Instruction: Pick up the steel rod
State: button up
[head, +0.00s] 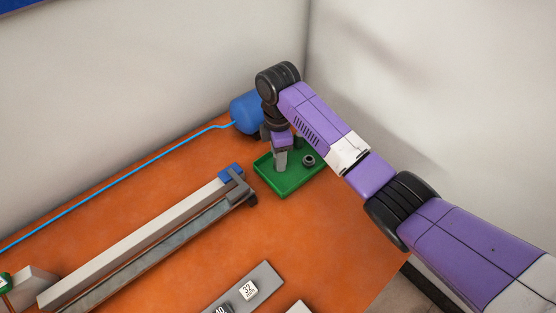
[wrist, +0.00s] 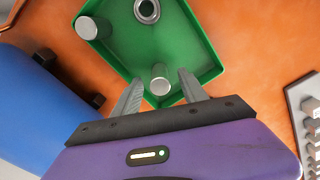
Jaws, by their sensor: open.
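A green tray (head: 287,191) lies on the orange table; it also shows in the wrist view (wrist: 205,62). My gripper (head: 281,162) points down over the tray. In the wrist view its two fingers (wrist: 159,78) are apart. A pale grey steel rod (wrist: 160,84) stands in the tray's near corner between the fingertips, with gaps visible at both sides. A second, wider-looking pale cylinder (wrist: 93,28) stands in the tray's left corner. I cannot tell from the head view how high the fingertips are above the tray floor.
A metal ring or nut (head: 308,160) sits in the tray. A blue cylinder (head: 245,111) with a blue hose stands behind it. A long grey rail (head: 140,240) runs along the table to the left. A grey block with numbered labels (head: 247,289) lies at the front.

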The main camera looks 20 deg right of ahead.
jog(key=shift+c, duration=0.2)
grip_shut()
jog(key=shift+r, duration=0.15)
